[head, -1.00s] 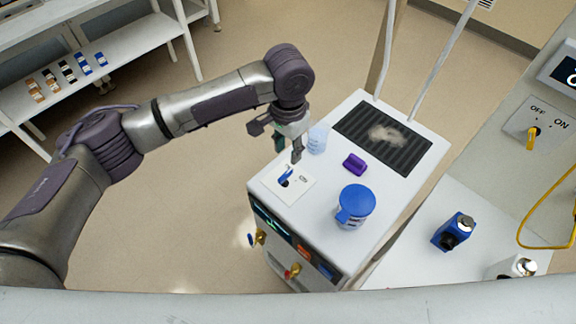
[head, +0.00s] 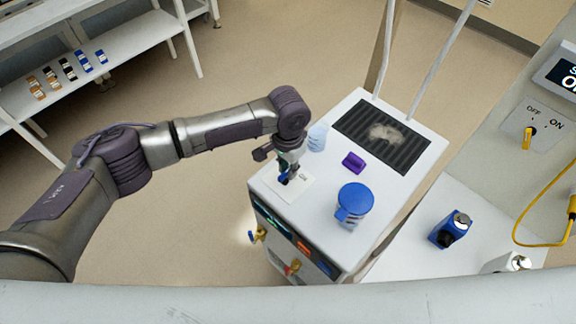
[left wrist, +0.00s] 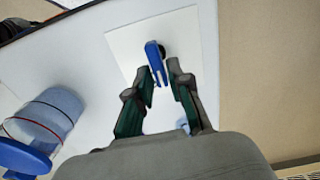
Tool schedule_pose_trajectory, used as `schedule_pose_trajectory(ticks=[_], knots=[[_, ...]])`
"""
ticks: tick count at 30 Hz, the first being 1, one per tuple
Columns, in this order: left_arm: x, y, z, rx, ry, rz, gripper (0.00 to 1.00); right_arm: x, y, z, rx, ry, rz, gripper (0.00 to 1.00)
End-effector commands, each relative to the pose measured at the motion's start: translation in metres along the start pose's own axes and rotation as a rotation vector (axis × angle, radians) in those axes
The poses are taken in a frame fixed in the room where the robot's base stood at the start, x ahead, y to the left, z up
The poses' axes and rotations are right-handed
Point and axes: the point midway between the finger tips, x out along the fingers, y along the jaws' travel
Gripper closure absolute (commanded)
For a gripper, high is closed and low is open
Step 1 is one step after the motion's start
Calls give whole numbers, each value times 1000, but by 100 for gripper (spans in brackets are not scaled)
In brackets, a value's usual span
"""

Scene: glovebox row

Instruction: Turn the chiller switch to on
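A blue switch lever (head: 284,178) stands on a white plate (head: 302,186) on the top of a white cabinet (head: 318,222) with a lit front panel. My left gripper (head: 287,173) is down at the lever. In the left wrist view my left gripper (left wrist: 163,72) has its fingers apart, with the lever's near end between the tips. A gap seems to remain; contact is unclear. The plate's lettering is mostly hidden in the head view. My right gripper is out of view.
On the cabinet top are a blue-lidded cup (head: 354,203), a purple block (head: 354,162), a pale beaker (head: 317,137) and a dark ribbed mat (head: 382,136). A yellow OFF/ON switch (head: 528,137) is on the panel at right.

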Motion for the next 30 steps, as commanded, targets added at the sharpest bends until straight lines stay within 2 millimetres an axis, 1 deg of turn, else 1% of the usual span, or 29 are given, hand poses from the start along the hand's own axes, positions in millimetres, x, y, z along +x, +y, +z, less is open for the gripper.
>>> schedule_pose_trajectory(ticks=[1,2,3,14,20,30], knots=[[0,0,0,0,0,0,94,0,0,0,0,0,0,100],[0,0,0,0,0,0,99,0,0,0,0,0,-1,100],[0,0,0,0,0,0,100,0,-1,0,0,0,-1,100],[-1,1,0,32,-1,1,100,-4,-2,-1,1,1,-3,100],[-2,2,1,133,-3,2,100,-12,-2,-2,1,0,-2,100],[-2,4,1,375,-1,1,100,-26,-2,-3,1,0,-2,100]])
